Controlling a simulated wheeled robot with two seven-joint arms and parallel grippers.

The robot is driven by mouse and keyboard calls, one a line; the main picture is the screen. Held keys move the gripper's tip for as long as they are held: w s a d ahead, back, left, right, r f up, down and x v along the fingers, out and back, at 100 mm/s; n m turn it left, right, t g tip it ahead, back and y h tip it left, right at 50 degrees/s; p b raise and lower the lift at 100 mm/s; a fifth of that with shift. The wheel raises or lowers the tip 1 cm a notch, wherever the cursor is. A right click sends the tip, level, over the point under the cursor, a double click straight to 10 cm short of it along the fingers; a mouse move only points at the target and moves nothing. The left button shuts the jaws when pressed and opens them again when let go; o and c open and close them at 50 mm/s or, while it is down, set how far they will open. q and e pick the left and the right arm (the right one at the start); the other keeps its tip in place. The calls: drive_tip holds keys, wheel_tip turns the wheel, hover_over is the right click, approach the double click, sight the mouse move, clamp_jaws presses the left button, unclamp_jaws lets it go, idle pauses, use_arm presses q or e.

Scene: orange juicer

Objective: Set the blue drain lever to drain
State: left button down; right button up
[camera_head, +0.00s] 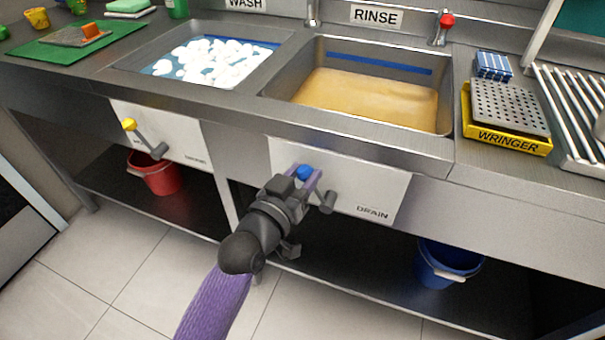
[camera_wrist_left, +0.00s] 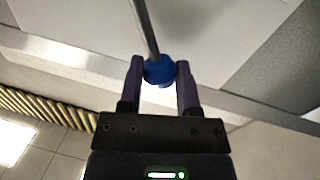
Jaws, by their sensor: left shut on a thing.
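The blue drain lever's round knob (camera_head: 304,172) is at the front of the white drain panel (camera_head: 375,190) below the rinse sink. The lever points up and left from its pivot, away from the DRAIN lettering at the panel's lower right. My left gripper (camera_head: 306,178) is shut on the blue knob. In the left wrist view, the blue knob (camera_wrist_left: 159,70) sits between the two purple fingers, with the grey rod running up from it. The gripper hides part of the panel and lever. My right gripper is not in view.
The rinse sink (camera_head: 445,95) holds brownish water; the wash sink (camera_head: 130,62) holds foam. A yellow-knobbed lever (camera_head: 129,124) is on the left panel. A red bucket (camera_head: 155,175) and a blue bucket (camera_head: 440,268) stand below. A yellow wringer tray (camera_head: 508,141) is at right.

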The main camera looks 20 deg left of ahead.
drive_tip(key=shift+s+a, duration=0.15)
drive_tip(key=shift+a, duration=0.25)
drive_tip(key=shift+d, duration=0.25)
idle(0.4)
